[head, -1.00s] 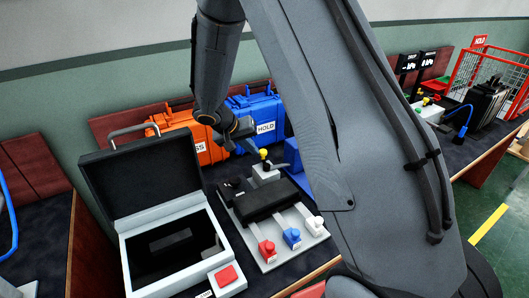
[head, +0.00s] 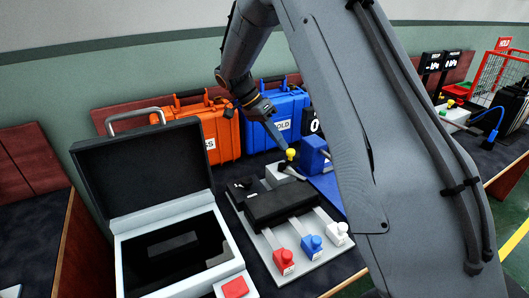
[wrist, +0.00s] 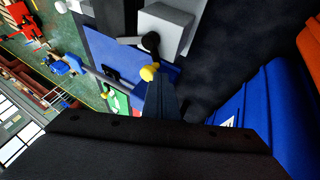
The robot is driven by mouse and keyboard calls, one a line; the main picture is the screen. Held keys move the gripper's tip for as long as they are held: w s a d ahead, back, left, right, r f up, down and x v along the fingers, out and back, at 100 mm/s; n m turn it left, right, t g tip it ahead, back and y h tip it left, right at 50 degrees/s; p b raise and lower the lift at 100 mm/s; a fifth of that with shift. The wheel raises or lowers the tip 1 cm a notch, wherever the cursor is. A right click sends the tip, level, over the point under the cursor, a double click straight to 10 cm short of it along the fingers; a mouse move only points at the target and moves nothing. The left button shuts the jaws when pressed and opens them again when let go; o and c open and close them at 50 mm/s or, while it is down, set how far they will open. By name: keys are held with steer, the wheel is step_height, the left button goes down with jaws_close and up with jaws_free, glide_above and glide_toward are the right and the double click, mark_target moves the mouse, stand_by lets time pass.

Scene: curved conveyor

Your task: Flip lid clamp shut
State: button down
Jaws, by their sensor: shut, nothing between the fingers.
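A small lever with a yellow knob (head: 291,154) stands on a light grey block (head: 280,172) behind the black fixture. In the wrist view the yellow knob (wrist: 149,73) sits near a black lever arm (wrist: 130,41) pivoted on the grey block (wrist: 166,28). My gripper (head: 284,144) is shut and empty, its fingertips right at the knob; I cannot tell if they touch it. In the wrist view my gripper's dark fingers (wrist: 158,86) point at the knob. The black fixture (head: 275,203) lies flat on a grey base plate (head: 262,240).
An open-lidded grey case (head: 130,245) with a red button stands at left. Red, blue and white knobs (head: 311,243) line the plate's front. Orange (head: 215,130) and blue (head: 283,108) cases stand behind; a blue block (head: 313,152) is close right of the lever.

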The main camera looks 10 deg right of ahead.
steer(key=shift+s+d+m+g+y+b, duration=0.25)
steer(key=shift+d+m+g+y, duration=0.25)
steer(key=shift+m, duration=0.65)
steer(key=shift+s+d+m+g+y+b, duration=0.2)
steer(key=shift+d+m+g+y, duration=0.3)
steer(key=shift+m, duration=0.65)
steer(key=shift+d, duration=0.15)
steer(key=shift+r, duration=0.1)
